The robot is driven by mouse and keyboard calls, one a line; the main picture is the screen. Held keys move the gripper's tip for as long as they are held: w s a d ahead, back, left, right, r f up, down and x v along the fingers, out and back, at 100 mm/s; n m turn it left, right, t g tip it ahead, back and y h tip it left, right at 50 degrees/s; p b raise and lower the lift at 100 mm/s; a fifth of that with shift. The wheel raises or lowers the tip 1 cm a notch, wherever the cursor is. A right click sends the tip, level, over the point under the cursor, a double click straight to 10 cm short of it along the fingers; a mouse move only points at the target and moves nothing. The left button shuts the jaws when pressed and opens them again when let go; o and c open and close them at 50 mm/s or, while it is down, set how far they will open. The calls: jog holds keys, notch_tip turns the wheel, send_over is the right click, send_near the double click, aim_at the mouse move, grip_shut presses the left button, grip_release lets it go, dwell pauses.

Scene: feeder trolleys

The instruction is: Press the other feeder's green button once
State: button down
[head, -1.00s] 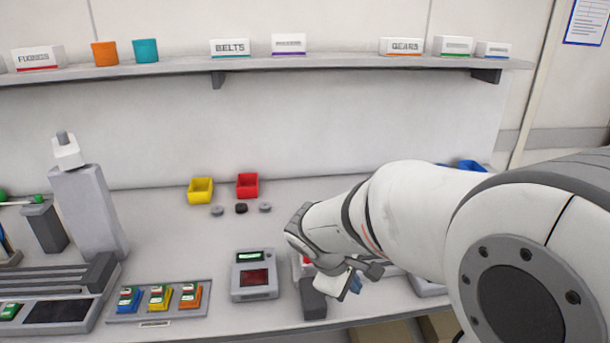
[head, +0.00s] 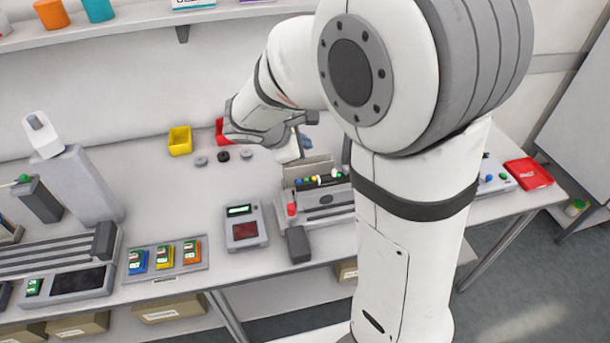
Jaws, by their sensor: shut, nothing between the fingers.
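A grey machine (head: 330,203) stands at the middle of the bench, with a row of small coloured knobs or buttons along its top and a red button at its front left. A small green one (head: 334,172) shows in that row. Another panel (head: 490,186) at the right, partly hidden by my arm, carries a small blue and a small green button (head: 503,176). Which of these is the feeder's button I cannot tell. My gripper (head: 300,147) is shut and empty, above and behind the middle machine, apart from it.
A box with a green display (head: 243,226) and a tray with blue, yellow and orange blocks (head: 165,260) lie left of the machine. A railed unit (head: 60,263) is far left. Yellow (head: 180,140) and red bins stand behind; a red tray (head: 528,174) is right.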

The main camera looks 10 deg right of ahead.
jog(key=shift+f, duration=0.15)
jog(key=b, duration=0.6)
send_over(304, 183)
notch_tip(304, 183, down, 7)
jog(key=shift+a+f, duration=0.1)
jog(key=shift+f+b, duration=0.45)
jog(key=shift+f, duration=0.25)
dwell(1.1)
jog(key=shift+f+b, duration=0.4)
jog(key=shift+b, duration=0.05)
jog(key=shift+f+b, duration=0.3)
dwell(0.4)
jog(key=shift+r, duration=0.2)
jog(key=shift+r+p, duration=0.5)
jog(key=shift+r, duration=0.1)
